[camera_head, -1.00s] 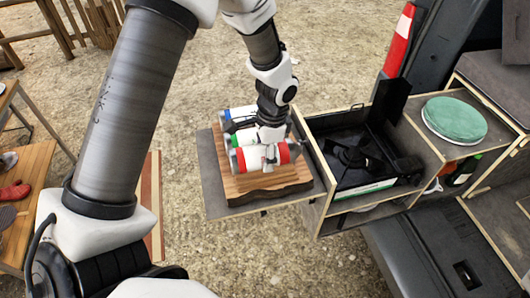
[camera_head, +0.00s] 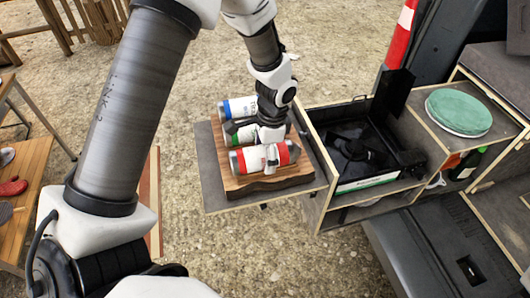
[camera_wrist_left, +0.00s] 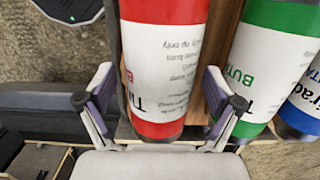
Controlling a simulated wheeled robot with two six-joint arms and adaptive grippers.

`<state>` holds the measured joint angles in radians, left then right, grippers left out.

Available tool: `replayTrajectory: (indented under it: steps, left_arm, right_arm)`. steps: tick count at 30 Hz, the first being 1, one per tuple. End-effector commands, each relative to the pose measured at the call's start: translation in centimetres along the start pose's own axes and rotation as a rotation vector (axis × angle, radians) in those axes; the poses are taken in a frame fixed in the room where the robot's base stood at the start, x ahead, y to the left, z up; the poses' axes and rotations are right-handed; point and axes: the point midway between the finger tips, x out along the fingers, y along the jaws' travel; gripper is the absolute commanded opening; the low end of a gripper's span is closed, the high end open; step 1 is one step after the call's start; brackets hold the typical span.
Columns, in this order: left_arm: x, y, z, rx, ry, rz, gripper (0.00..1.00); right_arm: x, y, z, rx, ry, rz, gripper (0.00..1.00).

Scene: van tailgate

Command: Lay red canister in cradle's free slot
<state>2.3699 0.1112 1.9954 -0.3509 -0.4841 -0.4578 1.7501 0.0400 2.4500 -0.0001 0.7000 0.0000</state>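The red canister (camera_head: 252,159), red with a white band, lies level over the near part of the wooden cradle (camera_head: 270,186). My left gripper (camera_head: 270,158) comes down on it from above. In the left wrist view its fingers (camera_wrist_left: 163,105) stand on both sides of the red canister (camera_wrist_left: 166,75), and it appears held between them. Whether its underside touches the cradle is hidden. A green canister (camera_head: 240,135) and a blue canister (camera_head: 238,107) lie behind it in the cradle, roughly parallel. They also show at the right in the left wrist view (camera_wrist_left: 265,65). My right gripper is out of view.
The cradle sits on a grey board (camera_head: 210,180) beside an open drawer box (camera_head: 325,200) with a black stove (camera_head: 355,155). A wooden table (camera_head: 30,190) stands at left. Open gravel lies in front.

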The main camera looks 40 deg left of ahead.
Motion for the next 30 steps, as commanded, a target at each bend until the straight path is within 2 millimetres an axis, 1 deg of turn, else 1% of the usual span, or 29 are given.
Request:
replayTrajectory:
  steps: [8,11,14,21,24,27,30]
  left_arm:
    - [0.0,0.0,0.0,0.0,-0.001,0.0,0.96]
    - [-0.5,0.0,0.0,0.0,0.0,-0.001,0.96]
    - [-2.1,-0.1,-0.1,0.0,0.002,-0.003,0.96]
    - [-8.2,-0.1,-0.1,0.0,0.003,-0.004,0.96]
    - [-10.3,-0.1,-0.1,0.001,0.002,-0.003,0.96]
    - [-11.5,-0.1,-0.1,-0.001,0.001,-0.001,0.96]
    - [-12.0,0.0,0.0,0.0,0.0,0.0,0.96]
  right_arm:
    - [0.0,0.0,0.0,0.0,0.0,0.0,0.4]
    - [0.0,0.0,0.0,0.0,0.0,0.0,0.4]
    - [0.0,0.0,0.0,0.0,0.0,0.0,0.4]
    - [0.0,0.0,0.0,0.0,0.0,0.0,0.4]
    - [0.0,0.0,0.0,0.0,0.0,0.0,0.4]
    - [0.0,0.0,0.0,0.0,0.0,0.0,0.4]
    - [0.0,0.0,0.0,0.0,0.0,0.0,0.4]
